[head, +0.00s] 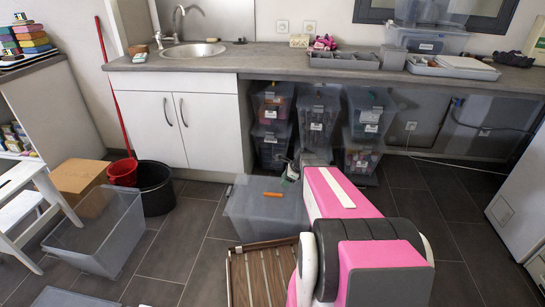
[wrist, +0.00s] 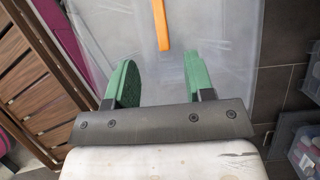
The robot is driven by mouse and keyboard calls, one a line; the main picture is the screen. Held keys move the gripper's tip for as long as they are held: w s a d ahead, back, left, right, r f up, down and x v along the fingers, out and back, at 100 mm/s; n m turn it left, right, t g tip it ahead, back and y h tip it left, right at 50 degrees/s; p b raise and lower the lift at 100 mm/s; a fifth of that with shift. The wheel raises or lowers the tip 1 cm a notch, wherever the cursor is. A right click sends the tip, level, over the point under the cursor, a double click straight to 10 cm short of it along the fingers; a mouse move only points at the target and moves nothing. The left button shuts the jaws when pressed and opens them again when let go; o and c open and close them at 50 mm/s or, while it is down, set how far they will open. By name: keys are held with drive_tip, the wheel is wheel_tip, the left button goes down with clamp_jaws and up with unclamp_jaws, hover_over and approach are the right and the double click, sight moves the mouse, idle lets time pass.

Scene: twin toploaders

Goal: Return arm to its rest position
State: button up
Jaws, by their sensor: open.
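My gripper (wrist: 158,80) is open, its two green fingers apart with nothing between them in the wrist view. In the head view my pink and white arm reaches forward from the bottom. The gripper (head: 291,172) shows small at its far end, above the right part of a lidded translucent grey box (head: 245,217) on the floor. An orange stick-like object (head: 273,194) lies on the box lid. In the wrist view the orange object (wrist: 160,25) lies beyond the fingertips, on the pale lid (wrist: 218,50). My arm hides the box's right side.
A brown slatted wooden piece (head: 240,283) stands close in front of the box. Stacked bins (head: 318,117) are under the counter (head: 270,65) behind. An open clear bin (head: 95,240), a black bucket (head: 155,188) and a red bucket (head: 123,172) stand left. Floor at right is clear.

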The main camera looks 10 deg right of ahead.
drive_tip(key=s+a+r+n+g+h, duration=0.1)
drive_tip(key=s+a+r+n+h, duration=0.2)
drive_tip(key=s+r+n, duration=0.3)
drive_tip(key=s+a+r+n+h, duration=0.2)
drive_tip(key=s+r+n, duration=0.5)
drive_tip(key=s+n, duration=0.6)
drive_tip(key=shift+s+a+n+g+h, duration=0.2)
drive_tip(key=shift+a+n+g+h, duration=0.25)
drive_tip(key=shift+n, duration=0.85)
drive_tip(key=shift+r, duration=0.1)
